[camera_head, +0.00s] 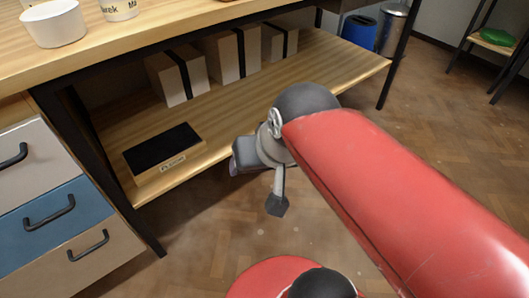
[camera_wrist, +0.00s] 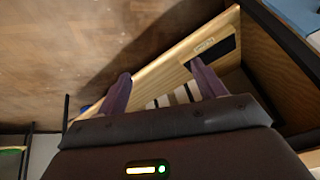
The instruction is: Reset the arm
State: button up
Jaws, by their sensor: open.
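My gripper (camera_wrist: 160,69) shows in the wrist view with its two purple fingers spread apart and nothing between them. In the head view my red arm reaches in from the lower right and hides most of the gripper. Only a small part of the gripper shows at the left of the wrist, in front of the wooden lower shelf (camera_head: 225,118) of the workbench. The gripper appears apart from the shelf.
A black-topped block (camera_head: 163,150) and several pale boxes with black bands (camera_head: 178,78) are on the shelf. A white bowl (camera_head: 54,24) stands on the bench top (camera_head: 150,32). Drawers (camera_head: 50,215) are at left. A blue bin (camera_head: 359,31) stands behind. Open floor (camera_head: 440,110) lies right.

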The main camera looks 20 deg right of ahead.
jog(key=shift+s+d+f+n+h, duration=0.5)
jog(key=shift+s+d+f+n, duration=0.3)
jog(key=shift+n, duration=0.1)
notch_tip(320, 180, up, 7)
jog(key=p, duration=0.7)
jog(key=shift+r, duration=0.2)
